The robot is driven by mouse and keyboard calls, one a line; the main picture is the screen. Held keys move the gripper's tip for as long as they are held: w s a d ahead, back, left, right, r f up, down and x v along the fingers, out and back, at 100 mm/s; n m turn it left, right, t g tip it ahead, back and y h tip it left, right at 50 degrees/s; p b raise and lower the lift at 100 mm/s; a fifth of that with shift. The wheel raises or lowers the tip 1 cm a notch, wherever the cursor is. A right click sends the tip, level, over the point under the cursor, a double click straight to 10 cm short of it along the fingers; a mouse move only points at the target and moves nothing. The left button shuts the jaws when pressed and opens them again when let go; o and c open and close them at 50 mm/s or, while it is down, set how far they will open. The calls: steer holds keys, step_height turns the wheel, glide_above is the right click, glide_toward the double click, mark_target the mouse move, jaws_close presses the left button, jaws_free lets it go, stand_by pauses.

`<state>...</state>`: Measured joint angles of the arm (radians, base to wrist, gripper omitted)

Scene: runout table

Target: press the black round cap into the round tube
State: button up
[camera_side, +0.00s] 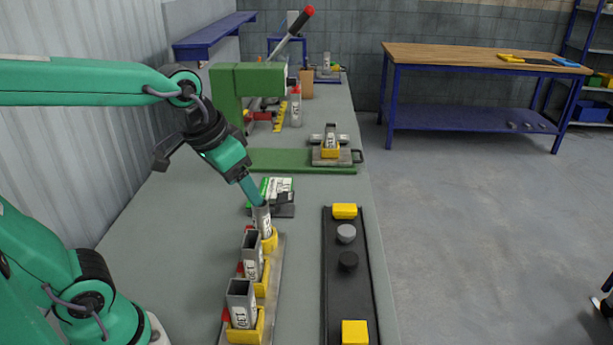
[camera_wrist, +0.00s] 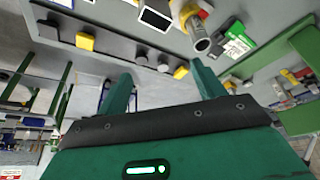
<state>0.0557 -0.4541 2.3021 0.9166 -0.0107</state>
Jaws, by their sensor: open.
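The black round cap (camera_side: 348,261) sits in the dark tray at the right, nearer than a grey round cap (camera_side: 346,233). It also shows in the wrist view (camera_wrist: 141,52), beyond my fingertips. The round tube (camera_side: 262,220) stands upright in a yellow holder, the farthest in a row with two square tubes (camera_side: 241,305). In the wrist view its open round mouth (camera_wrist: 202,45) shows no cap. My gripper (camera_side: 263,204) points down and overlaps the round tube's top in the side view. Its fingers are apart and empty in the wrist view (camera_wrist: 161,70).
The dark tray (camera_side: 335,295) also holds yellow caps (camera_side: 344,211) at its far and near parts. A green-and-white box (camera_side: 277,188) lies behind the round tube. A green press (camera_side: 247,82) stands farther back. The strip between tubes and tray is clear.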

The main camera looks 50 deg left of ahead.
steer(key=w+d+f+g, duration=0.1)
steer(key=w+d+f, duration=0.1)
steer(key=w, duration=0.4)
steer(key=w+d+f+g, duration=0.1)
steer(key=w+d+f, duration=0.2)
steer(key=w, duration=0.2)
steer(key=m+g, duration=0.2)
glide_toward(348, 258)
steer(key=shift+f, duration=0.2)
steer(key=shift+w+d+f, duration=0.1)
steer(key=shift+f, duration=1.55)
steer(key=shift+w+f, duration=0.1)
steer(key=shift+f, duration=2.5)
steer(key=c, duration=1.1)
